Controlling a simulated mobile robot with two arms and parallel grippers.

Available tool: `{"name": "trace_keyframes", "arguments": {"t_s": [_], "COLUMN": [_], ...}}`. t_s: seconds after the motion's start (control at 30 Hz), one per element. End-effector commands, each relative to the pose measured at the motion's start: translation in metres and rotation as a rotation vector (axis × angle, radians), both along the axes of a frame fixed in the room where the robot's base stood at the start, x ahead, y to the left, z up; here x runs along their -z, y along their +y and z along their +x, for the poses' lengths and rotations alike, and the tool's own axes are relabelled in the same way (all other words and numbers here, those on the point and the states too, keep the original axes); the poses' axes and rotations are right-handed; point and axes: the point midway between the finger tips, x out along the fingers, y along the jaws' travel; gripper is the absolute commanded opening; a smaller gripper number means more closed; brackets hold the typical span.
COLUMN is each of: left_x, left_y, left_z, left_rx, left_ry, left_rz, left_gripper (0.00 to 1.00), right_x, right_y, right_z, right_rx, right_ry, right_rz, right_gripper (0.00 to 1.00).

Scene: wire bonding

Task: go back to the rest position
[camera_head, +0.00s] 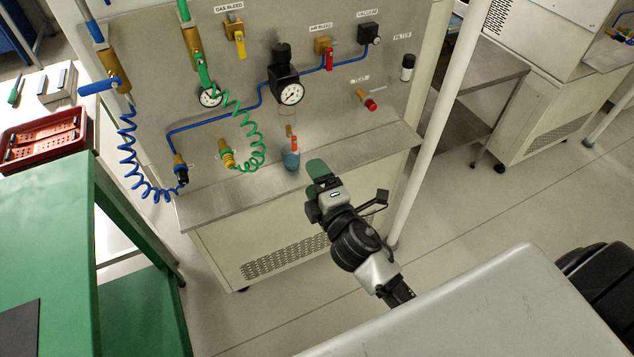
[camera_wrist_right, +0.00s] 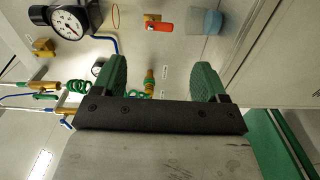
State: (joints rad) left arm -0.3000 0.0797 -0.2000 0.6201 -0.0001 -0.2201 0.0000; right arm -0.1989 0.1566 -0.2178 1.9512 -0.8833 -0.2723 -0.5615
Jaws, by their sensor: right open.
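My right gripper (camera_head: 318,172) reaches forward to the front of the grey gas panel (camera_head: 215,130), over the edge of its narrow ledge (camera_head: 345,155). In the right wrist view its two green ridged fingers (camera_wrist_right: 157,82) stand wide apart with nothing between them. The panel's fittings show beyond the fingers, apart from them. My left gripper is not in view.
A drain valve with a red handle (camera_head: 294,143) hangs above a blue cup (camera_head: 291,161) just left of my right gripper. A gauge (camera_head: 291,94), coiled blue hose (camera_head: 130,150) and coiled green hose (camera_head: 250,150) are nearby. A green table (camera_head: 45,220) stands left; the floor (camera_head: 470,220) is open right.

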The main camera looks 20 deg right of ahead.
Motion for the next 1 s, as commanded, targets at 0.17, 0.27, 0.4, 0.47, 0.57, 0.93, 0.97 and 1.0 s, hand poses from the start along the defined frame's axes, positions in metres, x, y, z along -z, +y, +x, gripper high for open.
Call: {"name": "trace_keyframes", "arguments": {"t_s": [0.17,0.27,0.4,0.47,0.57,0.93,0.97,1.0], "left_x": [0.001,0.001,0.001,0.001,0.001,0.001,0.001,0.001], "left_y": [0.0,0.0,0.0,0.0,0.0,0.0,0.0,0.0], "left_z": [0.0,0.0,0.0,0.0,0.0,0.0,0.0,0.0], "left_rx": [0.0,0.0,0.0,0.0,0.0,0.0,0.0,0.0], "left_ry": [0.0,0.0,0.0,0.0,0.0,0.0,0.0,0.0], "left_rz": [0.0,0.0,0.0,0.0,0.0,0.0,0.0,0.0], "left_gripper": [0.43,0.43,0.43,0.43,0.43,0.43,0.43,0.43], "right_x": [0.0,-0.001,0.0,0.0,0.0,0.155,0.177,0.205], "right_y": [0.0,-0.001,-0.001,0.0,0.0,-0.007,-0.009,-0.011], "right_z": [-0.006,-0.006,-0.005,-0.005,-0.005,-0.027,-0.034,-0.046], "right_rx": [0.001,0.001,0.001,0.001,0.001,0.052,0.068,0.093], "right_ry": [-0.001,0.0,0.0,0.0,0.0,0.36,0.411,0.479], "right_rz": [-0.001,-0.001,-0.001,-0.001,0.0,0.256,0.297,0.35], "right_gripper": [0.73,0.73,0.73,0.73,0.73,0.73,0.73,0.73]}}
